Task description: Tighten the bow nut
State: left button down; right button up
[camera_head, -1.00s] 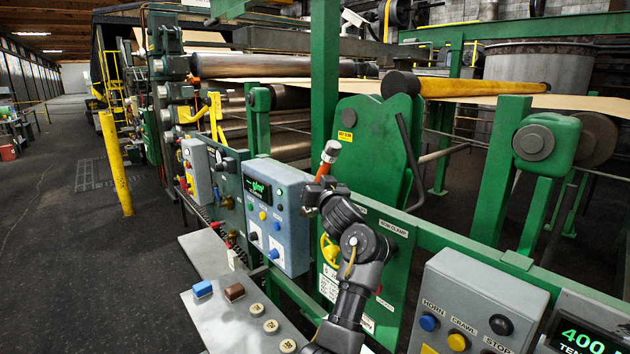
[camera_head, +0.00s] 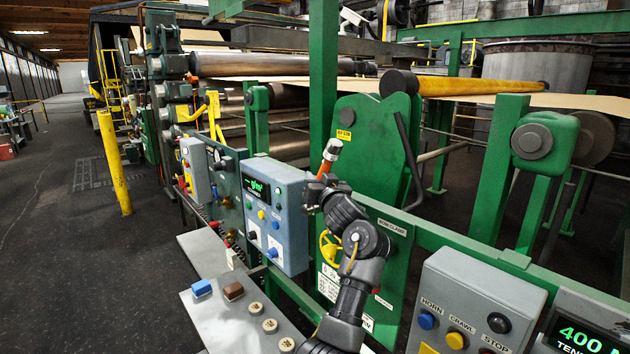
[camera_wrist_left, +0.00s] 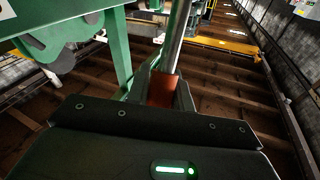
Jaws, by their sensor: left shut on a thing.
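My left gripper (camera_head: 325,183) is shut on a tool with an orange grip (camera_head: 325,168) and a pale metal end (camera_head: 332,149). The tool stands up from the jaws, slightly tilted, in front of the green machine frame. In the left wrist view the orange-brown grip (camera_wrist_left: 162,89) sits between the fingers, and a grey metal shaft (camera_wrist_left: 177,35) runs upward from it. A "BOW CLAMP" label (camera_head: 392,228) is on the green panel right of my arm. I cannot make out the bow nut itself. My right gripper is not in view.
A blue-grey control box (camera_head: 275,215) stands close left of my gripper. A yellow handwheel (camera_head: 326,247) is partly behind my arm. A green bracket (camera_head: 365,145) with a dark lever rises at right. A grey button box (camera_head: 475,305) is at lower right. The floor at left is open.

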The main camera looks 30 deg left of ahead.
pick_arm(q)
jog(key=shift+w+d, duration=0.2)
jog(key=shift+w, duration=0.35)
jog(key=shift+w+d, duration=0.15)
jog(key=shift+w, duration=0.4)
jog(key=c, duration=1.9)
grip_release()
jog(key=shift+c, duration=0.2)
grip_shut()
jog(key=shift+s+d+f+t+y+b, duration=0.15)
jog(key=shift+d+t+y+b, duration=0.2)
jog(key=shift+b, duration=0.3)
jog(key=shift+d+f+m, duration=0.1)
jog(key=shift+m, duration=0.2)
